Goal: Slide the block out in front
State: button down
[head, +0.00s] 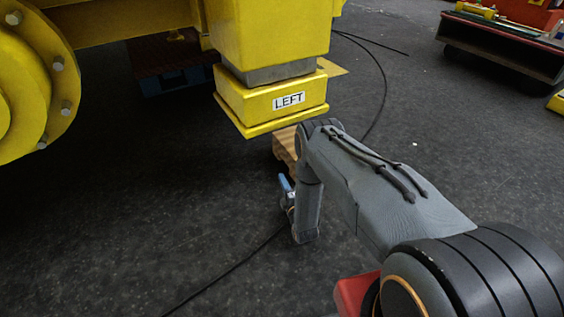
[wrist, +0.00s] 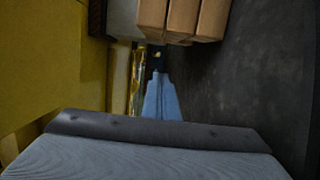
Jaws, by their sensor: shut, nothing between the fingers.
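A light-brown wooden block (head: 284,146) stands on the floor below the yellow foot labelled LEFT (head: 270,103). My arm hides its right side. In the wrist view, brown block faces (wrist: 198,18) with dark seams between them show at the top, cut off by the picture edge. My gripper (head: 285,183) points up at the near side of the block in the head view; its blue fingers are together and empty. In the wrist view my gripper (wrist: 157,72) ends just below the block's lower left edge. Whether it touches the block I cannot tell.
A yellow machine with a bolted round flange (head: 58,63) fills the upper left. A thin black cable (head: 380,85) runs over the dark floor. A dark low platform (head: 502,45) stands far right.

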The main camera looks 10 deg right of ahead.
jog(key=w+b, duration=0.1)
jog(key=w, duration=0.2)
jog(key=w+b, duration=0.2)
jog(key=w, duration=0.1)
jog(key=w+b, duration=0.2)
jog(key=w, duration=0.2)
jog(key=shift+a+f, duration=0.1)
jog(key=shift+a, duration=0.3)
jog(key=d, duration=0.1)
jog(key=d+b, duration=0.1)
jog(key=shift+w+d, duration=0.3)
jog(key=shift+w, duration=0.1)
jog(key=shift+w+d+b, duration=0.15)
jog(key=shift+d+b, duration=0.15)
jog(key=shift+d, duration=0.3)
jog(key=shift+w, duration=0.1)
